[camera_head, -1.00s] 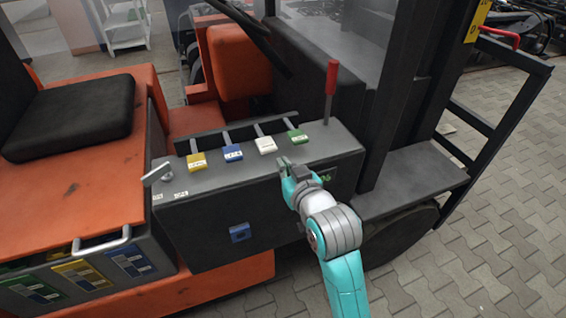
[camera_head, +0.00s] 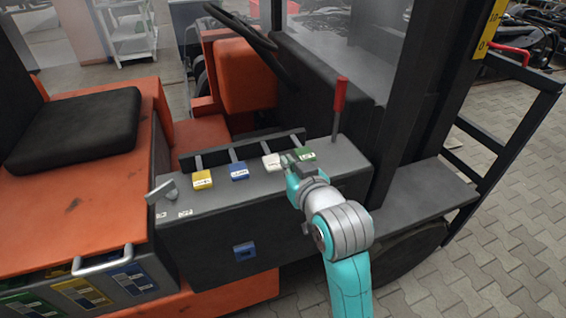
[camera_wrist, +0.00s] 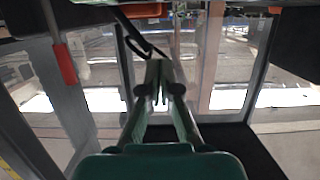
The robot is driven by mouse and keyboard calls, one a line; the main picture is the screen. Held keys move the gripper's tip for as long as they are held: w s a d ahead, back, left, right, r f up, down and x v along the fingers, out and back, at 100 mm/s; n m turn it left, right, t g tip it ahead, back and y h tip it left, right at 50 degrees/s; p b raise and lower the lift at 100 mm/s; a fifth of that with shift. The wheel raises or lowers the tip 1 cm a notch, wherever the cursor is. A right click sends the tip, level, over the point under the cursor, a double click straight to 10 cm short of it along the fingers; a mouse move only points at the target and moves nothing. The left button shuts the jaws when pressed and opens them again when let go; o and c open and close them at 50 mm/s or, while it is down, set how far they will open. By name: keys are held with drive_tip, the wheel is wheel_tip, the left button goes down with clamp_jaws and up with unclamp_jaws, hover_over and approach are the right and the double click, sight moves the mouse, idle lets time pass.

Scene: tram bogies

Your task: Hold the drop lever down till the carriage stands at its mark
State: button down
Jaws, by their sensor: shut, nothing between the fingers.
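A row of levers with coloured tags stands on the dark console (camera_head: 200,222): yellow (camera_head: 202,179), blue (camera_head: 239,170), white (camera_head: 272,162) and green (camera_head: 305,153). Their lettering is too small to read surely, so I cannot tell which is the drop lever. My gripper (camera_head: 287,160) is shut and empty, with its tips between the white and green tags; I cannot tell whether it touches either. In the wrist view its fingers (camera_wrist: 160,98) are together and no lever tag shows clearly. A yellow scale (camera_head: 491,28) is on the mast at upper right. The carriage cannot be made out surely.
A red-handled lever (camera_head: 340,97) stands upright on the console, right of my gripper; it also shows in the wrist view (camera_wrist: 65,64). A small grey handle (camera_head: 160,190) is at the console's left end.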

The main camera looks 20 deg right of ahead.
hover_over(276, 166)
wheel_tip(276, 166, down, 2)
drive_tip(key=shift+f, duration=0.1)
wheel_tip(276, 166, down, 3)
drive_tip(key=shift+s+f, duration=0.1)
drive_tip(key=shift+f, duration=0.45)
